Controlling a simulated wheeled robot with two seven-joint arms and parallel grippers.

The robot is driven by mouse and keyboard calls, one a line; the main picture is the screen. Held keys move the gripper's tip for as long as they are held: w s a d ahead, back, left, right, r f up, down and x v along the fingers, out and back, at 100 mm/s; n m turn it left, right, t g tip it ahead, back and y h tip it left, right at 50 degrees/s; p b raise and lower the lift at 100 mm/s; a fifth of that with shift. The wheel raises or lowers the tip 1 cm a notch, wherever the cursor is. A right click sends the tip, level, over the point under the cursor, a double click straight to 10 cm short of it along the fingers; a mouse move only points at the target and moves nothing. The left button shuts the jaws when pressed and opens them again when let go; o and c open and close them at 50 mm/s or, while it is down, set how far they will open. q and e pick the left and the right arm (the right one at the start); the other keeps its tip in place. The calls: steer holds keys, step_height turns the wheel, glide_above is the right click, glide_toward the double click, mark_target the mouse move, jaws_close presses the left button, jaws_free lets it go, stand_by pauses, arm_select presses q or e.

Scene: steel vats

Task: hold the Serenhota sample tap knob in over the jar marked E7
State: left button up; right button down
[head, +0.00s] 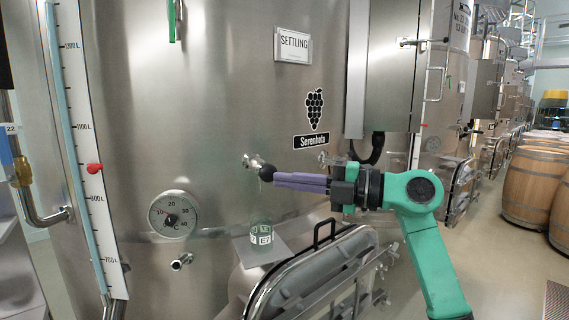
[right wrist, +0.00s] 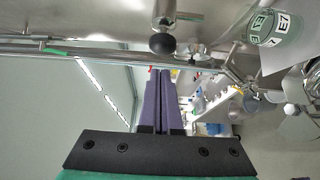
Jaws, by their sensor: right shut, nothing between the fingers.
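The Serenhota sample tap (head: 250,160) sticks out of the steel vat, left of and below the Serenhota sign (head: 311,141). Its round black knob (head: 267,172) faces my right gripper (head: 275,180). The knob also shows in the right wrist view (right wrist: 162,44), just beyond the fingertips (right wrist: 160,70). The purple fingers are shut together with nothing between them. The tips are very close to the knob; I cannot tell whether they touch it. The glass jar marked E7 (head: 261,235) stands upright below the tap; it also shows in the right wrist view (right wrist: 268,27). My left gripper is not in view.
A small plate (head: 268,249) bears the jar. A hatch with a black handle (head: 324,234) juts out below my right arm. A dial thermometer (head: 172,214) and a small valve (head: 181,261) are at the left. A steel box (head: 385,70) hangs above right. Barrels (head: 528,190) stand far right.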

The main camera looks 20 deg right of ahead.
steer(key=shift+w+f, duration=0.1)
steer(key=shift+w, duration=1.05)
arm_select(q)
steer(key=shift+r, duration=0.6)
arm_select(e)
steer(key=shift+a, duration=0.1)
